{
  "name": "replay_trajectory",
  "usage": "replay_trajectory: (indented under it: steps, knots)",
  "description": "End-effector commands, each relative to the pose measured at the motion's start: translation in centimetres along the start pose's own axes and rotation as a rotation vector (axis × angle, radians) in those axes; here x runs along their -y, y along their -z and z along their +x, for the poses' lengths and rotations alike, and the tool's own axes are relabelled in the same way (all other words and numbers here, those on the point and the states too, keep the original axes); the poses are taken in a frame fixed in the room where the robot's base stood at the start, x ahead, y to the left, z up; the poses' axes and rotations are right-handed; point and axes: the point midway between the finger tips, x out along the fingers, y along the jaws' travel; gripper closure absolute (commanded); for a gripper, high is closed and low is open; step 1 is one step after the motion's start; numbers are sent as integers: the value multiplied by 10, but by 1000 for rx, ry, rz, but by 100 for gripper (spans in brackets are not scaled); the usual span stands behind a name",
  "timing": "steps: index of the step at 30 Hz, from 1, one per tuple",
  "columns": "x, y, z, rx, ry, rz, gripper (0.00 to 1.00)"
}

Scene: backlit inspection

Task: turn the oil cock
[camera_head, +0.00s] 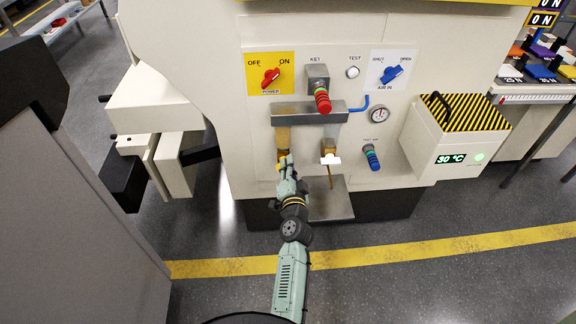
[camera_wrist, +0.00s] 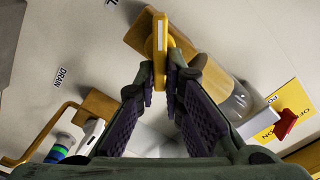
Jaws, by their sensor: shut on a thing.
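The oil cock is a brass body with a flat yellow lever (camera_wrist: 159,48), seen large at the top middle of the wrist view. In the head view its brass part (camera_head: 283,138) shows below the grey block, left of the drain cock. My gripper (camera_head: 286,164) covers most of the lever there. In the wrist view my gripper (camera_wrist: 165,78) has one dark-padded finger on each side of the lever, shut on it. Part of an OIL label shows at the wrist view's top edge.
The drain cock (camera_head: 329,150), with a pale handle and thin spout, stands close to the right. A steel tray (camera_head: 333,200) lies below. The red power knob (camera_head: 270,77) and the key switch (camera_head: 319,86) are above. The striped box (camera_head: 455,130) is farther right.

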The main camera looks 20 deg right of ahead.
Motion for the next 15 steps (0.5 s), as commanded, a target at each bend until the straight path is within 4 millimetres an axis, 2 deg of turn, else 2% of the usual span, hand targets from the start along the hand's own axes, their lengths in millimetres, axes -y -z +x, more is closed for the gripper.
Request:
replay_trajectory:
  steps: [15]
  knots:
    - [-8,-1,1,-1,2,463,100]
